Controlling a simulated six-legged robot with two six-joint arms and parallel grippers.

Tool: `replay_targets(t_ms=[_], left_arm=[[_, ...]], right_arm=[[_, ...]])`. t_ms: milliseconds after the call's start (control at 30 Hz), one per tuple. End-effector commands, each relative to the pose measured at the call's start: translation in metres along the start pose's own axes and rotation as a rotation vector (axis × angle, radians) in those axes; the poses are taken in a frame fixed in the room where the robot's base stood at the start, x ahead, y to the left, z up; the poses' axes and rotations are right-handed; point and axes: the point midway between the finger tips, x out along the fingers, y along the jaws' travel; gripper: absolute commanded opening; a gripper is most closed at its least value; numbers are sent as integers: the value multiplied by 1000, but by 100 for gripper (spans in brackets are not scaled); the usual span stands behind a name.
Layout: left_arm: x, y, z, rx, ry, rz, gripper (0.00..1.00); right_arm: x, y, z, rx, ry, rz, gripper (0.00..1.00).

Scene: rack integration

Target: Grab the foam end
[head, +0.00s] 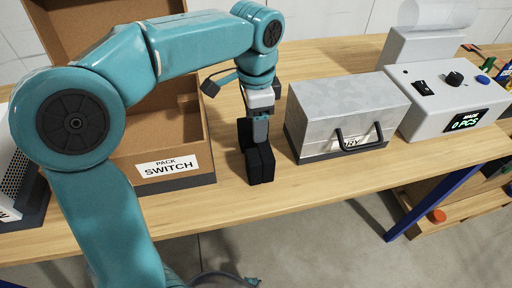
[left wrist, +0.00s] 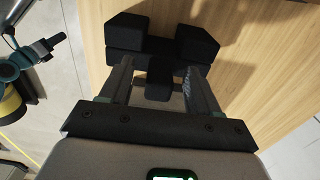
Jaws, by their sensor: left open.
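The foam end (head: 260,165) is a black notched block standing on the wooden table, between the cardboard box and the metal case. In the left wrist view the foam end (left wrist: 160,45) has two raised blocks and a short middle tab. My left gripper (head: 258,135) is directly above it, pointing down. In the left wrist view my left gripper (left wrist: 158,78) is open, with its fingers on either side of the middle tab. I cannot tell whether the fingers touch the foam. My right gripper cannot be made out.
A cardboard box (head: 205,165) marked PACK SWITCH stands left of the foam end. A grey metal case (head: 340,105) with a black handle stands close on its right. A white control box (head: 440,110) is farther right. The table's front edge (head: 215,220) is near.

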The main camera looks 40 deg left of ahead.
Motion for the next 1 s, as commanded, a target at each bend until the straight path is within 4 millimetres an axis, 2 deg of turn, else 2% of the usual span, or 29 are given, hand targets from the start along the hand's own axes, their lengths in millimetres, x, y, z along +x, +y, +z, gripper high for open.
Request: replay_targets(t_ms=[33, 133, 400, 433, 467, 600, 633, 867, 1000], left_arm=[[10, -1, 0, 0, -2, 2, 62], [22, -1, 0, 1, -1, 1, 62], [26, -2, -1, 0, 1, -1, 62], [25, -2, -1, 0, 1, -1, 58], [25, -2, -1, 0, 1, -1, 49], [25, -2, -1, 0, 1, -1, 3], [25, -2, -1, 0, 1, -1, 0], [25, -2, -1, 0, 1, -1, 0], [18, -2, -1, 1, 1, -1, 0]], right_arm=[[2, 1, 0, 0, 0, 0, 43], [4, 1, 0, 0, 0, 0, 43], [4, 1, 0, 0, 0, 0, 43], [4, 1, 0, 0, 0, 0, 43], [4, 1, 0, 0, 0, 0, 43], [4, 1, 0, 0, 0, 0, 43], [4, 1, 0, 0, 0, 0, 43], [4, 1, 0, 0, 0, 0, 43], [2, 1, 0, 0, 0, 0, 43]])
